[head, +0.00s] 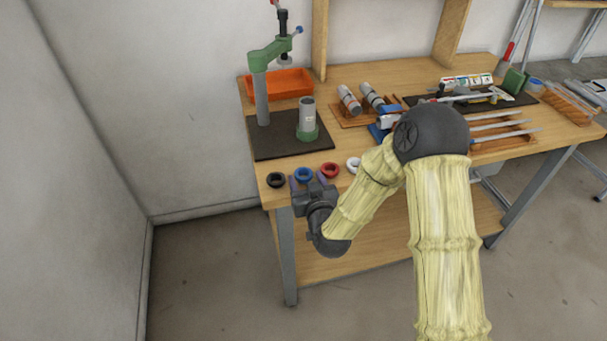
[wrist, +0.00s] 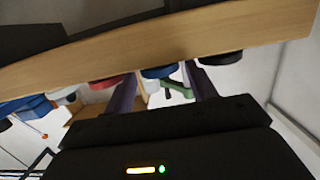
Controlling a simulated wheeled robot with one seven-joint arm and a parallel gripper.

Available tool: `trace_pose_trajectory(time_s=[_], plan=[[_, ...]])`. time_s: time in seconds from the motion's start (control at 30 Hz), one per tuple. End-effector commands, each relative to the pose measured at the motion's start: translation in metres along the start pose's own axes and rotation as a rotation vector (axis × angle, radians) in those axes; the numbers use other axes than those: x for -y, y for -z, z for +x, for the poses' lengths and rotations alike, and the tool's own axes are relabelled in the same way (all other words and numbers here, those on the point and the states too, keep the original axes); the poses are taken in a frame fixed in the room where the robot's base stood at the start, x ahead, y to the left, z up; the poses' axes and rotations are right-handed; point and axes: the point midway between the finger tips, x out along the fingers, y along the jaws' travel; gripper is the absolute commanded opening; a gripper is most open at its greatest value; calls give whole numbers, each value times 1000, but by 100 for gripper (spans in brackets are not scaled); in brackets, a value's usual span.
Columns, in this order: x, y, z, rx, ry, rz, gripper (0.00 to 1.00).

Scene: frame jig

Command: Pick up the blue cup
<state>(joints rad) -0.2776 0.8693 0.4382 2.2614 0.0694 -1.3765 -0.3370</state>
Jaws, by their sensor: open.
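The blue cup (head: 304,174) stands near the front edge of the workbench, in a row between a black cup (head: 276,180) and a red cup (head: 330,170). My gripper (head: 307,179) is at the bench's front edge, its two purple fingers apart and pointing toward the blue cup. In the wrist view, which looks upside down, the blue cup (wrist: 157,72) shows between the two open fingers (wrist: 160,85), partly hidden by the wooden edge. Nothing is held. I cannot tell how far the fingertips are from the cup.
A white cup (head: 353,163) continues the row to the right. Behind the row stand a green press (head: 261,95) on a dark mat (head: 275,143) and an orange bin (head: 290,84). The bench edge (wrist: 245,30) runs close to my gripper. Floor left of the bench is clear.

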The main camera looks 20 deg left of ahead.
Motion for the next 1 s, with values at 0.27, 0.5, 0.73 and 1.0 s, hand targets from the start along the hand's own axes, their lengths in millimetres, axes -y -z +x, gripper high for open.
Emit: trace_pose_trajectory(time_s=[0.27, 0.5, 0.73, 1.0], plan=[[0, 2, 33, 0, -1, 0, 57], [0, 2, 34, 0, 0, 0, 57], [0, 2, 34, 0, 0, 0, 57], [0, 2, 34, 0, -1, 0, 23]])
